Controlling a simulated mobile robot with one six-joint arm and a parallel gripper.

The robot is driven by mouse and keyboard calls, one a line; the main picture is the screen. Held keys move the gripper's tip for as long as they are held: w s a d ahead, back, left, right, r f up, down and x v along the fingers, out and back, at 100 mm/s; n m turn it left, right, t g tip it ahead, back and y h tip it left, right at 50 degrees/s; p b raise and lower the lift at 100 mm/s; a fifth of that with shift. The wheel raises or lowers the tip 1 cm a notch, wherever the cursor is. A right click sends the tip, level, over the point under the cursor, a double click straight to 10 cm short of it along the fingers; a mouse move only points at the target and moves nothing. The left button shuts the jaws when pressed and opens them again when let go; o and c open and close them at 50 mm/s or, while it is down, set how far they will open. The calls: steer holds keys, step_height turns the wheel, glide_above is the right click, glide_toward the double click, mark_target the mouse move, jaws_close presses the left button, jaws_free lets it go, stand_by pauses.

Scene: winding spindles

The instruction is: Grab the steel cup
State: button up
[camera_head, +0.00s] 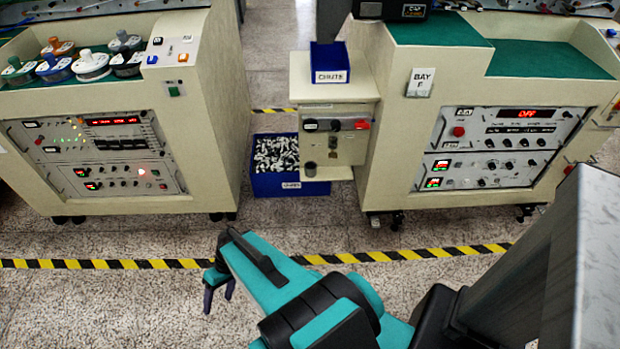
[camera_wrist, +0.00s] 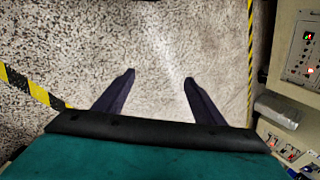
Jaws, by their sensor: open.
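A small dark grey cylinder (camera_head: 310,169), which looks like the steel cup, stands upright on a low shelf (camera_head: 330,181) of the middle station in the head view. It is too small to see inside. My gripper (camera_head: 218,298) hangs over the floor in front of the striped line, well apart from the cup, to its left and nearer to me. In the wrist view my gripper (camera_wrist: 160,78) has its two dark fingers spread, with only speckled floor between them. I cannot clearly make out the cup in the wrist view.
A blue bin (camera_head: 290,190) full of small pieces sits on the floor left of the shelf. A blue chute tray (camera_head: 328,75) stands above. Control cabinets stand left (camera_head: 205,130) and right (camera_head: 400,180). The floor before the yellow-black line (camera_head: 130,264) is clear.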

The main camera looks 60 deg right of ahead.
steer(key=w+d+f+m+t+b, duration=0.1)
steer(key=w+d+f+t+b, duration=0.3)
steer(key=w+d+t+b, duration=0.55)
steer(key=w+d+m+t+h+b, duration=0.1)
steer(key=w+d+t+h+b, duration=0.15)
steer(key=d+b, duration=1.3)
steer(key=m+t+h+b, duration=0.3)
steer(key=h+b, duration=0.9)
steer(key=h, duration=0.1)
glide_toward(313, 172)
steer(key=v, duration=0.3)
steer(key=shift+s+d, duration=0.1)
steer(key=b+x, duration=0.1)
steer(key=x, duration=0.6)
steer(key=shift+w+d+f, duration=0.1)
steer(key=shift+w+d, duration=0.05)
steer(key=shift+w, duration=0.15)
steer(key=shift+w+d, duration=0.2)
steer(key=shift+w, duration=0.2)
